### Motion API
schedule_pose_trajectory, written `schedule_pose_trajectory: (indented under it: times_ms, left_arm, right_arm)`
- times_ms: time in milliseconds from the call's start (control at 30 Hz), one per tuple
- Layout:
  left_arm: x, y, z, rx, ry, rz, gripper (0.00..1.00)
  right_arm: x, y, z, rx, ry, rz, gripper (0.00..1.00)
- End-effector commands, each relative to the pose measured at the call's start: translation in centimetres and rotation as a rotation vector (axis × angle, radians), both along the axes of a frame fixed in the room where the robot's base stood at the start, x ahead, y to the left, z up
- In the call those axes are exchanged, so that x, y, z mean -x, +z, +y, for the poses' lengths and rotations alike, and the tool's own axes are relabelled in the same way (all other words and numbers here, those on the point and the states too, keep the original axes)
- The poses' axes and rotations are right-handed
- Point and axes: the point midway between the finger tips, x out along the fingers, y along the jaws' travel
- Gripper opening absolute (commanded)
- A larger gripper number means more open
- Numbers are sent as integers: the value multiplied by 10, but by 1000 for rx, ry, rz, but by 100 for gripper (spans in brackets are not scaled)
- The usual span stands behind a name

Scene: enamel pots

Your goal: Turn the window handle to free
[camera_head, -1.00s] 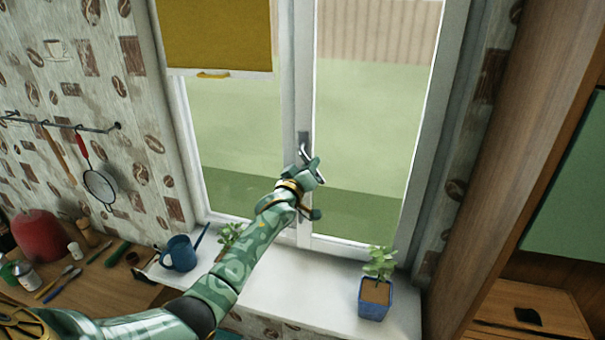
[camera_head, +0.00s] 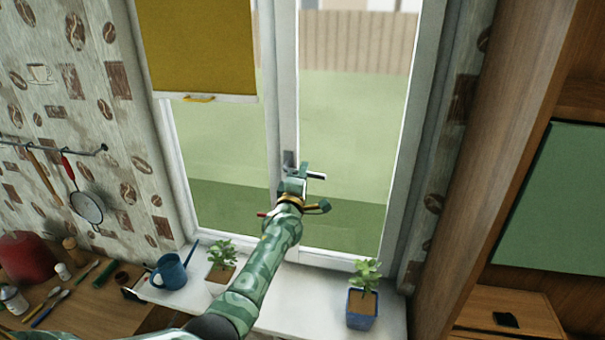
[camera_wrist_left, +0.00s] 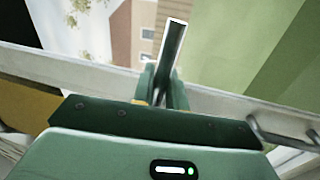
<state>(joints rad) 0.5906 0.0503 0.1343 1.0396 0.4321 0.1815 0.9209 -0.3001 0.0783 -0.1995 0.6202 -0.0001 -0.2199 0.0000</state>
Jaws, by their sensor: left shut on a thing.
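The grey metal window handle (camera_head: 317,176) is on the window's middle upright. Its lever points to the right, close to level, below its mounting plate (camera_head: 288,158). My green left gripper (camera_head: 300,173) is shut on the handle and hides part of the lever. In the left wrist view the handle (camera_wrist_left: 171,48) stands out as a shiny bar between the fingers (camera_wrist_left: 163,88). My right gripper is not in view.
On the white sill (camera_head: 285,318) stand a blue watering can (camera_head: 170,272), a potted plant (camera_head: 222,254) beside my left arm and a blue-potted plant (camera_head: 362,308). A yellow blind (camera_head: 197,45) covers the upper left pane. A wooden cabinet (camera_head: 500,150) stands at right.

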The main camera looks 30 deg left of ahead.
Motion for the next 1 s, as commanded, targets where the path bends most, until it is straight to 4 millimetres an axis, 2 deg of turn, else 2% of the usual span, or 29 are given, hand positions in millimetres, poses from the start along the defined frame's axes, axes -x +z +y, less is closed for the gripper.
schedule_pose_trajectory:
  times_ms: [300, 767, 800, 833, 1000]
  left_arm:
    - [0, 5, 1, 86, 2, -22, 0]
    - [0, 6, 1, 100, 2, -26, 0]
    - [0, 6, 1, 100, 2, -26, 22]
    - [0, 6, 1, 99, 2, -26, 31]
    - [0, 5, 0, 97, 0, -24, 32]
  right_arm:
    - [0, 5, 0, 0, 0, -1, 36]
    - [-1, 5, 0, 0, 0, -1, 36]
    - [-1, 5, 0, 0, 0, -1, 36]
    - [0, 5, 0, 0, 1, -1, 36]
    - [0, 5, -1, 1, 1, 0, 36]
